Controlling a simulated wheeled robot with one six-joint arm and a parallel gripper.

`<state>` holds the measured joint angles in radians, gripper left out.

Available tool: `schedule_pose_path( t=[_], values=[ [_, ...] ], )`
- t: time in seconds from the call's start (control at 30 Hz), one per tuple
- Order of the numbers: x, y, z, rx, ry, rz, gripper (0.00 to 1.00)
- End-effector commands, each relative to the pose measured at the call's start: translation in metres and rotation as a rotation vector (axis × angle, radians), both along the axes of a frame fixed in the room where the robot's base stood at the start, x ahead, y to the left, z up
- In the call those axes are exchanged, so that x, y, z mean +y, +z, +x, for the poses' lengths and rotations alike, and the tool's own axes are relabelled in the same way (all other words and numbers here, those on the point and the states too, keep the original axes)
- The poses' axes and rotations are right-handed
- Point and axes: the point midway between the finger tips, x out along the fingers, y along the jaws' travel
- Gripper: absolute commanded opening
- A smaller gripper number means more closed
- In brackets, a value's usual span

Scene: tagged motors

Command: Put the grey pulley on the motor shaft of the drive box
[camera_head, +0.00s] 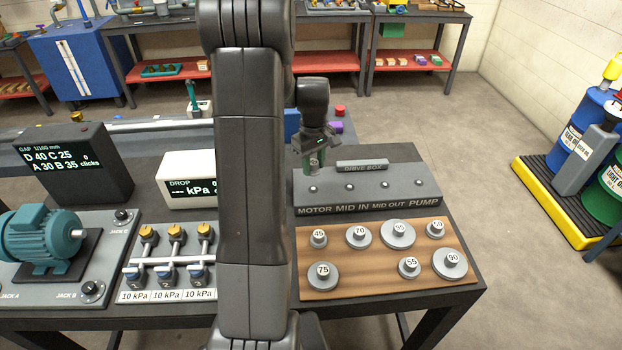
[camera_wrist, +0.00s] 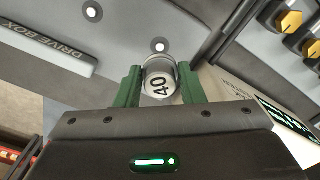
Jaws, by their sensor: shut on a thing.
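The drive box (camera_head: 335,200) is a grey block with a row of several short shafts, labelled MOTOR, MID IN, MID OUT and PUMP. The motor shaft (camera_head: 313,187) stands at its left end, bare. My gripper (camera_head: 314,165) is over that left end, its green fingers pointing down. It is shut on a small grey pulley (camera_wrist: 158,82) marked 40, which shows between the fingertips in the wrist view. The pulley appears above the box, apart from the shaft. In the wrist view, two bare shaft tips show beyond it; I cannot tell which shafts they are.
A wooden board (camera_head: 330,245) in front of the box holds several other numbered grey pulleys. A white DROP display (camera_head: 188,180) and a valve panel (camera_head: 165,260) stand to the left. My arm hides part of the bench between.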

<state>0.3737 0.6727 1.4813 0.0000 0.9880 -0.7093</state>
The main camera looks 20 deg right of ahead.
Motion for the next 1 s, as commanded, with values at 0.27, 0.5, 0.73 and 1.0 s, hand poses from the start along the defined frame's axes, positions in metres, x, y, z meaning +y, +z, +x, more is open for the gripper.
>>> schedule_pose_path(
  t=[0.27, 0.5, 0.73, 1.0],
  values=[
    [0.0, -0.032, 0.0, 0.0, 0.0, 0.0, 0.12],
    [0.0, -0.061, 0.0, 0.003, 0.0, 0.001, 0.12],
    [0.0, -0.068, 0.0, -0.001, 0.0, -0.001, 0.12],
    [0.0, -0.071, 0.0, -0.001, 0.0, -0.001, 0.47]
  ],
)
